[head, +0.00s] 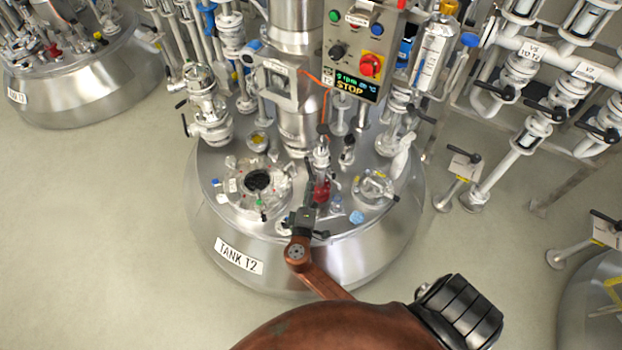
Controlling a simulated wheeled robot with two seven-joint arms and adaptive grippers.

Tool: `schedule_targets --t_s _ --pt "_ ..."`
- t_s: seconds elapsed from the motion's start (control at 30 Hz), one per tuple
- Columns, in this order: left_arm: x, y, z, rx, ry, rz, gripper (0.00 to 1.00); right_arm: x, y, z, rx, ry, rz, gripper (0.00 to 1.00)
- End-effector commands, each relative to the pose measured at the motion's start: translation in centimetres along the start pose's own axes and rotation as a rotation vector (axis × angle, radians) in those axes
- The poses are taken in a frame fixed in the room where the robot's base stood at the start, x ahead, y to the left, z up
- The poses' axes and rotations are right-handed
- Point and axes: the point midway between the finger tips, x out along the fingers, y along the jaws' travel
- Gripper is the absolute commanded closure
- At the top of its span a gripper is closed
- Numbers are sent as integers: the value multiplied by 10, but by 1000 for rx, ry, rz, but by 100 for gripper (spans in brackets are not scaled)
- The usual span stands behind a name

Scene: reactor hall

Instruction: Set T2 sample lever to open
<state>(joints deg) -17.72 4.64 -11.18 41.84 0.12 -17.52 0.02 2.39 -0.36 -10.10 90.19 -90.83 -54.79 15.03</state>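Tank T2 (305,262) is a round steel vessel in the middle of the head view, with a "TANK T2" label on its front wall. A small red fitting (322,191) stands on its lid, below a vertical pipe fitting with an orange cable. I cannot make out which part is the sample lever or how it is set. My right gripper (309,196) reaches over the lid's front edge, its dark fingers beside the red fitting and partly hiding what is there. Whether it touches or grips anything is too small to tell. My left gripper is out of view.
A control box (358,52) reading STOP hangs above the lid. An open port (258,182) lies left of my gripper, a round flanged cover (374,187) right of it. Pipes with black-handled valves (603,134) fill the right. The floor (110,230) at left is clear.

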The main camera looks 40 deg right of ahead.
Motion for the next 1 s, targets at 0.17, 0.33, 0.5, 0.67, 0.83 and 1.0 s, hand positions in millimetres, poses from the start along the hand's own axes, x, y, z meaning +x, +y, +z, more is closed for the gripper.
schedule_targets --t_s 0.17,0.33,0.5,0.67,0.83,1.0 --pt "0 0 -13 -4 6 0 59 23 -1 0 -1 1 -1 71" --pt "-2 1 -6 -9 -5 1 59 32 -1 0 -1 0 -1 71" --pt "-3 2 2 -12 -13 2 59 33 -1 0 -1 0 -1 71" --pt "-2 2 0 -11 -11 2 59 32 -1 0 -1 0 -2 78" --pt "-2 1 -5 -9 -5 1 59 32 -1 0 -1 0 -2 89" --pt "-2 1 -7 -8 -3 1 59 32 -1 0 -1 0 -2 100"
